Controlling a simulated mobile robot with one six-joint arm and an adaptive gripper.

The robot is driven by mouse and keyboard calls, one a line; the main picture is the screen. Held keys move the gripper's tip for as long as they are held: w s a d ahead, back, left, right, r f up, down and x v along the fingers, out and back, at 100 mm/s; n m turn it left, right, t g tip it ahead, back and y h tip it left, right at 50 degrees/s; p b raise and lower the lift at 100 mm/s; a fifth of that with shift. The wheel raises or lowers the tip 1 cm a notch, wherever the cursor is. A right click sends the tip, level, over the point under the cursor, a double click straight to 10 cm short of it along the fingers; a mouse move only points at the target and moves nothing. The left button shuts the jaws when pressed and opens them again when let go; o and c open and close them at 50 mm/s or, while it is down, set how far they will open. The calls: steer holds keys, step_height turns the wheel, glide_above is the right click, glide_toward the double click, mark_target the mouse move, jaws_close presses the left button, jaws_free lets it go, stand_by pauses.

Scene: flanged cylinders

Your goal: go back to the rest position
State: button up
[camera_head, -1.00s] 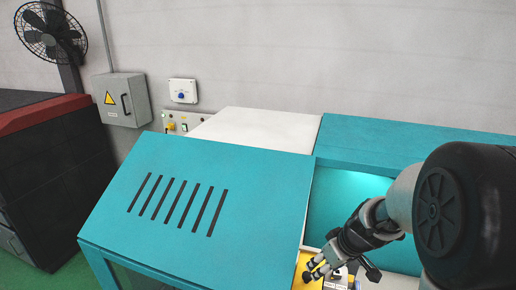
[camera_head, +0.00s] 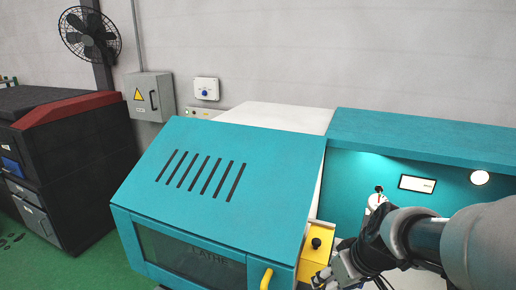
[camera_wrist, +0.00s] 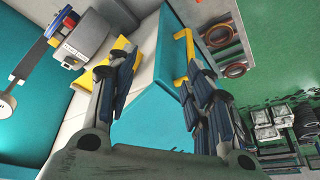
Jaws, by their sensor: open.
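My gripper (camera_wrist: 158,95) is open in the wrist view, its two fingers well apart with nothing between them. Behind the gap lies the teal lathe front (camera_wrist: 150,125). In the head view my gripper (camera_head: 338,275) is at the lower right, beside the yellow panel with a black knob (camera_head: 316,243), and partly cut by the lower edge. My arm comes in from the right, in front of the lit lathe bay. No flanged cylinder can be made out for sure in either view.
The teal lathe cover (camera_head: 215,170) with a yellow handle (camera_head: 266,279) fills the middle. A dark cabinet (camera_head: 75,185) stands at left on green floor. In the wrist view, a grey tray with copper-coloured rings (camera_wrist: 228,50) and several metal parts (camera_wrist: 272,130) lie at right.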

steer(key=s+a+f+m+h+b, duration=0.1)
steer(key=s+f+b, duration=0.4)
steer(key=s+b, duration=0.2)
steer(key=s+a+f+m+b, duration=0.1)
steer(key=s+f+m+b, duration=0.1)
steer(key=s+f+b, duration=0.2)
steer(key=s+b, duration=0.3)
steer(key=s, duration=0.4)
steer(key=shift+s+a+f+m+h+b, duration=0.3)
steer(key=shift+s+f+h+b, duration=0.05)
steer(key=shift+f+h+b, duration=0.05)
